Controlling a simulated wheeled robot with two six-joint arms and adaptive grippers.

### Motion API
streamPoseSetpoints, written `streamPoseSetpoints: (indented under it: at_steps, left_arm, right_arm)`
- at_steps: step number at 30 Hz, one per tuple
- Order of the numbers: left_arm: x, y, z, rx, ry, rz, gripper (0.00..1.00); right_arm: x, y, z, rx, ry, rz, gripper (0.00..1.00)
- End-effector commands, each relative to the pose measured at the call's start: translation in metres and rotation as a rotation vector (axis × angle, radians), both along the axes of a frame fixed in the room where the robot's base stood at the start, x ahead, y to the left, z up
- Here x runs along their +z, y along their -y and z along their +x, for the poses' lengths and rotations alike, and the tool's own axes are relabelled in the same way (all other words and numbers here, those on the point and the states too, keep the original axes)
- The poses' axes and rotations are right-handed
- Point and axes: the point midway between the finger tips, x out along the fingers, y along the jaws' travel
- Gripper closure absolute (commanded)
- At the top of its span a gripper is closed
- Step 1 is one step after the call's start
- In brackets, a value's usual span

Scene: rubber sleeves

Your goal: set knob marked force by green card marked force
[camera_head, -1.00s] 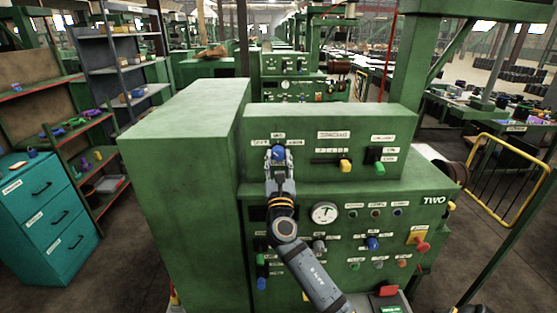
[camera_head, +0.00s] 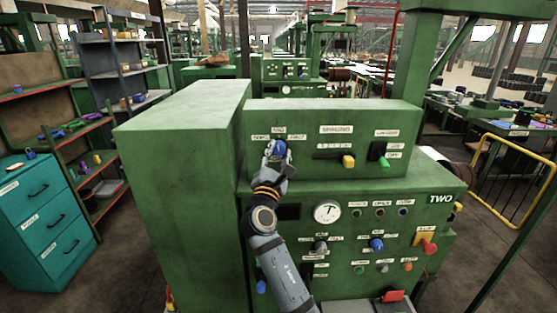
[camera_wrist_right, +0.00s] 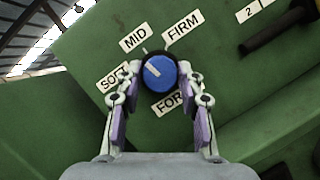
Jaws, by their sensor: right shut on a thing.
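The force knob is blue with a pale pointer line; it sits high on the green machine's upper panel in the head view (camera_head: 279,147) and mid-picture in the right wrist view (camera_wrist_right: 159,72). Around it are labels SOFT, MID and FIRM, and a partly covered one starting FOR. The pointer leans toward the SOFT–MID side in the wrist view; its exact setting is hard to tell. My right gripper (camera_wrist_right: 160,83) is shut on the knob, a finger on each side. I cannot make out a green card marked force. My left gripper is not in view.
Right of the knob are a yellow-tipped slider (camera_head: 348,161) and a green switch (camera_head: 384,162). A gauge (camera_head: 327,212) and several other knobs fill the lower panel. A teal drawer cabinet (camera_head: 42,220) stands at left, a yellow rail (camera_head: 512,178) at right.

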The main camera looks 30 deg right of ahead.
Motion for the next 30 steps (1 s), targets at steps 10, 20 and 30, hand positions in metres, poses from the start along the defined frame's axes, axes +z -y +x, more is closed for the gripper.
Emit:
streamPoseSetpoints:
  at_steps: [10, 20, 30]
  left_arm:
    - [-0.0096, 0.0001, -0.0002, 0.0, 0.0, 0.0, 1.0]
    - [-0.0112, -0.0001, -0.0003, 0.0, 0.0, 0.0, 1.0]
    - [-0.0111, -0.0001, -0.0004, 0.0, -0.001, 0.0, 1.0]
  right_arm:
    - [-0.0004, -0.0009, 0.0007, 0.001, 0.096, 0.16, 0.94]
    - [0.0001, -0.0008, 0.0006, -0.001, 0.125, 0.207, 0.94]
    - [0.0002, -0.0008, 0.0007, 0.0, 0.126, 0.208, 0.94]
